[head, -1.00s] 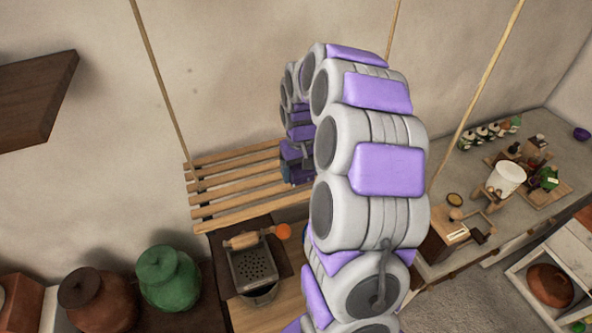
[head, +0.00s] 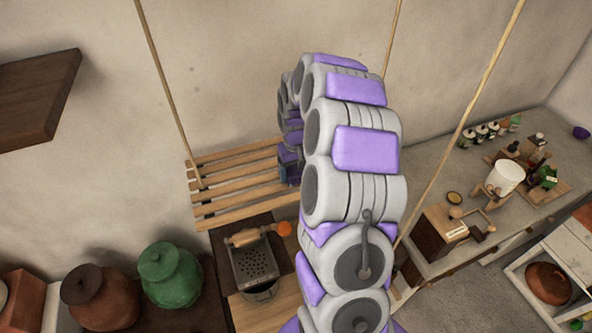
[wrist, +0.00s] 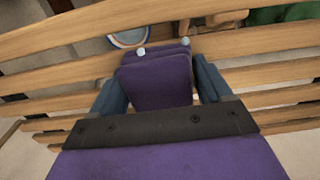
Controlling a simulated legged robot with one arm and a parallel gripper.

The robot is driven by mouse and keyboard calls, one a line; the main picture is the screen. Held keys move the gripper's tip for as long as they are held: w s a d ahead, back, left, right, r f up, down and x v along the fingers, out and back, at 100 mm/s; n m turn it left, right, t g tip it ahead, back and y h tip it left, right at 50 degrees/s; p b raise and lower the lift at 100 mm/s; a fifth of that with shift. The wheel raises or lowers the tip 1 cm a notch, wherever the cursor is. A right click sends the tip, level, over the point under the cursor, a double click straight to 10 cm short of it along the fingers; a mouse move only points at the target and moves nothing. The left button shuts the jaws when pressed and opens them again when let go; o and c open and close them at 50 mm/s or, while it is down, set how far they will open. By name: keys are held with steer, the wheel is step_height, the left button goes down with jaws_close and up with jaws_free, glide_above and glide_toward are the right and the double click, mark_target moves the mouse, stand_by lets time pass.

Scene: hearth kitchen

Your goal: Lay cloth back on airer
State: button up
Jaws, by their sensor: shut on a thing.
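The airer (head: 235,190) is a rack of pale wooden slats hung on cords against the back wall. Its slats (wrist: 62,42) also fill much of the wrist view. My gripper (wrist: 160,84) is over the slats, with its blue-grey fingers shut on a dark purple folded piece, which I take to be the cloth (wrist: 157,80). Two small pale knobs show at its far edge. In the head view my gripper (head: 289,162) is small and dark at the airer's right part, and my arm hides the airer's right end. I cannot tell whether the cloth touches the slats.
Below the airer stand a metal grater box (head: 254,262) and an orange ball (head: 285,229). A green jar (head: 168,275) and a brown jar (head: 98,298) stand at lower left. A counter at right holds a white pot (head: 505,177) and a wooden grinder (head: 447,232). Cords flank the airer.

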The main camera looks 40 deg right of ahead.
steer(key=o, duration=0.9)
steer(key=shift+d+f, duration=0.1)
steer(key=o, duration=0.3)
steer(key=shift+d, duration=0.3)
steer(key=shift+o, duration=0.3)
steer(key=shift+d, duration=0.2)
steer(key=shift+a, duration=0.25)
